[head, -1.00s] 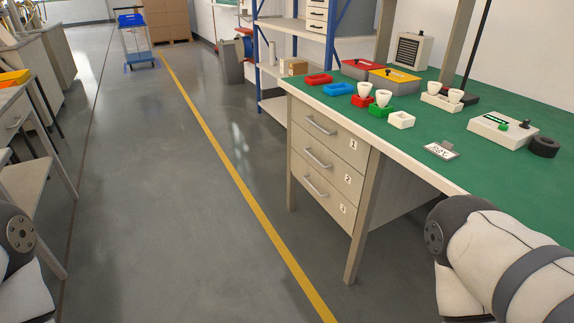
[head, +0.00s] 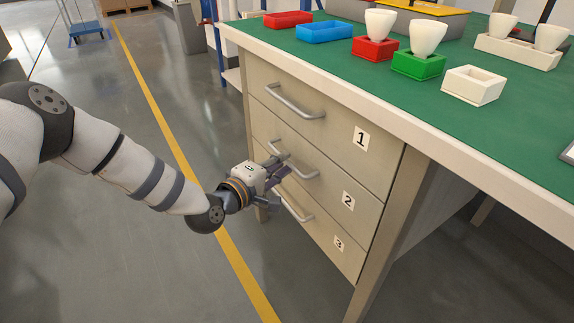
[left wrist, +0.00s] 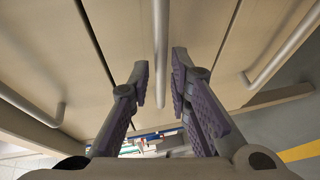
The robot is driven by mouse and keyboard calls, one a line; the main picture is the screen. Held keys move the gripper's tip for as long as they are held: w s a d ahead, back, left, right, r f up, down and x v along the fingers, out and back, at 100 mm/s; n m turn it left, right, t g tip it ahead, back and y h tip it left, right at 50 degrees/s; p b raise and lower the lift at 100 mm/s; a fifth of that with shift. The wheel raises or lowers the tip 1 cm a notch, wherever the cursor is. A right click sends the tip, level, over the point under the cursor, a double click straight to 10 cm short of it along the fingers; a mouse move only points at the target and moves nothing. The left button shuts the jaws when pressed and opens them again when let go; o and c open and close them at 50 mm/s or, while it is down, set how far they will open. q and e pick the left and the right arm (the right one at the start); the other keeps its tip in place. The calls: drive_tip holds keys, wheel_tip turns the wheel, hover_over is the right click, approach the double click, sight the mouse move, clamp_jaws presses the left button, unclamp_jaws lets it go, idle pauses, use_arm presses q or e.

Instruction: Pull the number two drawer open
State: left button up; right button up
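The number two drawer (head: 325,188) is the middle of three beige drawers under the bench, and it is shut. Its grey bar handle (head: 302,172) is partly hidden by my left gripper (head: 280,182), which is at the drawer front. In the left wrist view the gripper (left wrist: 161,85) is open, with fingers apart on either side of the line of the middle handle (left wrist: 160,50). I see no finger closed on the bar. Whether the fingers touch it I cannot tell. My right gripper is out of view.
The number one drawer (head: 330,120) is above and the number three drawer (head: 325,235) below, both shut with similar handles. The green bench top (head: 510,130) carries red and blue trays, small holders and white cup-like pieces. Open floor with a yellow line (head: 235,262) lies left.

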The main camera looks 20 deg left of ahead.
use_arm(q)
drive_tip(key=shift+x, duration=1.15)
drive_tip(key=shift+w, duration=0.15)
clamp_jaws()
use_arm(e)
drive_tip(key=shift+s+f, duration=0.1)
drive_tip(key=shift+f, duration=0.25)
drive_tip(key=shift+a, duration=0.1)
